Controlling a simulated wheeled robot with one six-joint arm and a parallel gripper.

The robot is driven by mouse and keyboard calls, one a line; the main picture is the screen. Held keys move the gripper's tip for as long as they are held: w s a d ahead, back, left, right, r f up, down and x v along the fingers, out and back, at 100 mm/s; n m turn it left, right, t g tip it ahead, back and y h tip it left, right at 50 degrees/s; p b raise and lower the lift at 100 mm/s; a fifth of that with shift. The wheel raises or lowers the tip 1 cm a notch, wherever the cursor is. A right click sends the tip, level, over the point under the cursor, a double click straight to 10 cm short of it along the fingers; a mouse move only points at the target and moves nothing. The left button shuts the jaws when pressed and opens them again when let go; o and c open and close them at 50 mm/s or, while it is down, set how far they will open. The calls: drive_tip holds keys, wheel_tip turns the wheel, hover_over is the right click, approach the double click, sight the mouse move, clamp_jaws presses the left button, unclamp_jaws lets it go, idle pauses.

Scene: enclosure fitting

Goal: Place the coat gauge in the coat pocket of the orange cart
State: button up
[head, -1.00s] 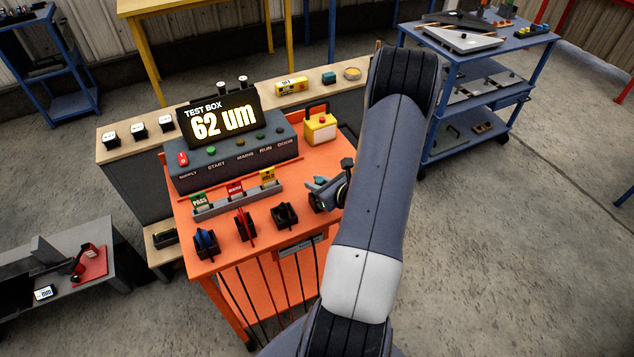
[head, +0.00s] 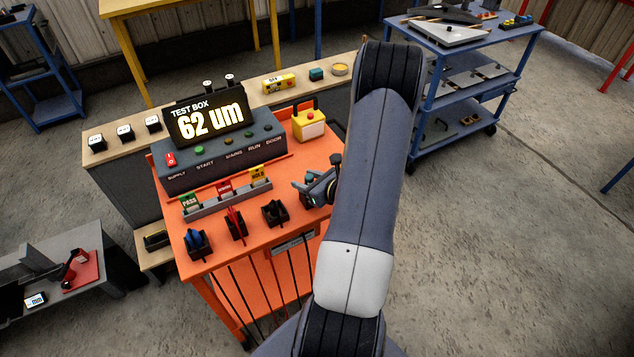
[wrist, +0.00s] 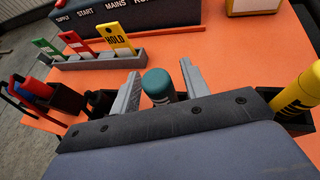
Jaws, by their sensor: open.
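My gripper (wrist: 160,88) is open, low over the front right of the orange cart (head: 318,150). In the wrist view a teal-capped upright piece (wrist: 157,82), probably the coat gauge, stands between the two fingers with a gap to each side. Its lower part is hidden behind my gripper's body, so I cannot tell whether it sits in the coat pocket. In the head view my gripper (head: 320,187) is partly hidden by my arm, right of a black pocket (head: 275,213).
Blue (head: 196,240) and red (head: 235,222) tools stand in pockets at the left. A yellow tool (wrist: 298,98) stands in a holder on the right. Behind are a tag rack (head: 228,197), the test box (head: 210,128) reading 62 um and a yellow box (head: 309,122).

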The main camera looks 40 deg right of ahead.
drive_tip(key=shift+s+d+r, duration=0.1)
drive_tip(key=shift+s+r, duration=0.05)
drive_tip(key=shift+s, duration=0.15)
drive_tip(key=b+v, duration=0.2)
drive_tip(key=v, duration=0.9)
drive_tip(key=shift+s+b, duration=0.2)
drive_tip(key=shift+b, duration=0.1)
drive_tip(key=shift+r, duration=0.1)
